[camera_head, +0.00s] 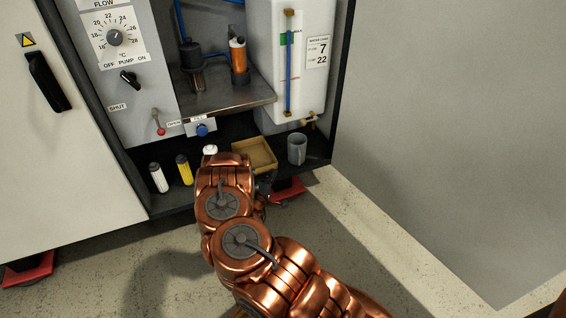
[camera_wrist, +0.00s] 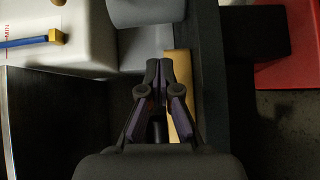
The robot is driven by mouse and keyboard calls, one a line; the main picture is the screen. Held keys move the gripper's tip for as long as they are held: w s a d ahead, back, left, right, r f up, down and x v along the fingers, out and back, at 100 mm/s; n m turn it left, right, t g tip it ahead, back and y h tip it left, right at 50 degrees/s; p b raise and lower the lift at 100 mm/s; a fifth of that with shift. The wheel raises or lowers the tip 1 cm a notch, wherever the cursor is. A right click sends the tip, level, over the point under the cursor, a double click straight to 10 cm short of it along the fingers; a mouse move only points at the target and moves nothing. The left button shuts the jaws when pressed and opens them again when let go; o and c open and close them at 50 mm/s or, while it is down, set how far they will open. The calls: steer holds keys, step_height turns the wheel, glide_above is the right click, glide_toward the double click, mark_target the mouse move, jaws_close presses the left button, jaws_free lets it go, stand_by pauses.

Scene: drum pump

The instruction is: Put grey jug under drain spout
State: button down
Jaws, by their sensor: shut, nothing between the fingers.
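The grey jug (camera_head: 297,148) stands upright on the dark lower shelf, right of the tan tray. The drain spout (camera_head: 310,120) is a brass tap low on the white tank (camera_head: 290,60). In the head view the jug is below and slightly left of the spout; I cannot tell if it is directly under it. My gripper (camera_wrist: 160,68) is shut and empty. In the wrist view its tips point toward a grey rounded body, apparently the jug (camera_wrist: 146,11), with a gap between. In the head view my arm mostly hides the gripper.
The tan tray (camera_head: 262,146) lies left of the jug; its edge (camera_wrist: 180,88) shows behind my fingers. A white-and-black bottle (camera_head: 158,178) and a yellow one (camera_head: 184,170) stand further left. A metal shelf (camera_head: 225,98) overhangs. A red foot (camera_head: 287,191) is in front; floor at right is clear.

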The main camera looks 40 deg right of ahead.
steer(key=shift+h, duration=0.3)
steer(key=b+x, duration=0.1)
steer(key=x, duration=0.2)
steer(key=b+x, duration=0.1)
steer(key=x, duration=0.2)
steer(key=b+x, duration=0.1)
steer(key=x, duration=0.2)
steer(key=shift+s+d+f, duration=0.25)
steer(key=shift+s+d, duration=0.05)
steer(key=shift+s, duration=0.05)
steer(key=shift+w+d+r, duration=0.15)
steer(key=shift+w+d, duration=0.15)
steer(key=shift+d, duration=0.25)
